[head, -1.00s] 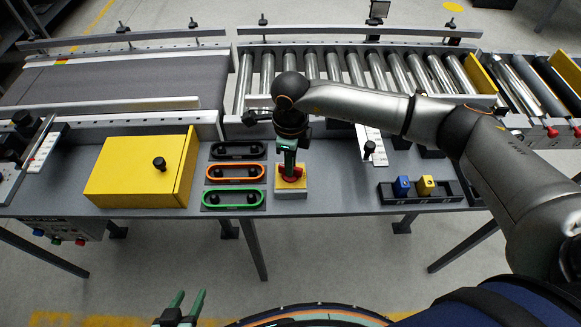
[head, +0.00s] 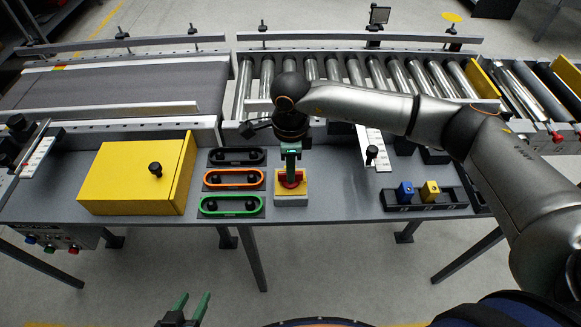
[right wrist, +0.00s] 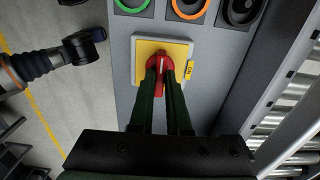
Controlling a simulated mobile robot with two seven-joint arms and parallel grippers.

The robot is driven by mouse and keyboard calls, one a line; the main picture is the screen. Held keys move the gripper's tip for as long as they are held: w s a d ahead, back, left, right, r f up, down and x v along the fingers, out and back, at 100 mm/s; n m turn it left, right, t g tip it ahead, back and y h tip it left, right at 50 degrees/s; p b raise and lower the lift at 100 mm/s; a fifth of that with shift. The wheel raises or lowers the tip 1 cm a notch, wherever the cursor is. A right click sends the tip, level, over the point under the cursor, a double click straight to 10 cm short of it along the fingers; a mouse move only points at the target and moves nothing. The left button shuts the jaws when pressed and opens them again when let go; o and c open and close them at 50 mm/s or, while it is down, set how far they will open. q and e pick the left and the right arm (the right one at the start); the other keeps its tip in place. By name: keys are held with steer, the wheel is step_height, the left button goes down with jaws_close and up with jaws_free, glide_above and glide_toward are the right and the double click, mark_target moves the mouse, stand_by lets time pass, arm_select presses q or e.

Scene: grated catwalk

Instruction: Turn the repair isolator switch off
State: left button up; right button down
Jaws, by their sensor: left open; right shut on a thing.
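The isolator switch is a yellow box (head: 291,199) with a red rotary knob (head: 292,178) on the shelf in front of the roller conveyor. In the right wrist view, the red knob (right wrist: 166,70) sits on a yellow plate (right wrist: 148,49), with a white mark on its handle. My right gripper (head: 291,168) points down over the switch, its green fingers closed on the knob's handle; they also show in the right wrist view (right wrist: 163,80). The fingers hide part of the knob. My left gripper (head: 190,305) is open and empty at the bottom edge, well away from the shelf.
Black, orange and green oval-framed handles (head: 234,178) stand just left of the switch. A yellow cabinet (head: 130,178) is further left. A dark rack (head: 392,203) with a blue and a yellow block is to the right. Conveyors (head: 345,80) run behind.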

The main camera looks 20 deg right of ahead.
steer(key=c, duration=0.9)
jaws_free()
step_height(320, 180, up, 13)
steer(key=shift+f, duration=0.2)
